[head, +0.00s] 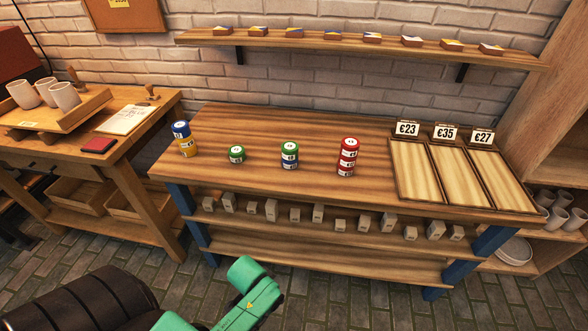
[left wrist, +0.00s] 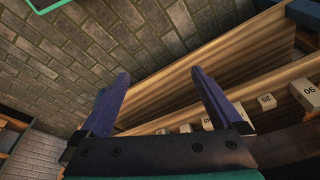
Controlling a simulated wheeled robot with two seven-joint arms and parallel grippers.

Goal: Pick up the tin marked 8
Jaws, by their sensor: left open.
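Coloured tins stand in a row on the wooden table (head: 265,120). At the left, a blue tin (head: 180,129) sits on a yellow tin (head: 187,147). Then come a single green tin (head: 237,154), a green tin (head: 289,149) on a blue tin (head: 289,163), and a stack of red tins (head: 348,156). Their digits are too small to tell which is marked 8. My left gripper (left wrist: 159,75) is open and empty in the left wrist view, apart from the tins. My right gripper is not in view.
Three framed trays with price cards (head: 445,132) take the table's right end. Small pale blocks (head: 318,212) line the shelf below. A wall shelf (head: 350,43) holds several small painted pieces. A side table with cups (head: 46,95) stands left. The table's front is clear.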

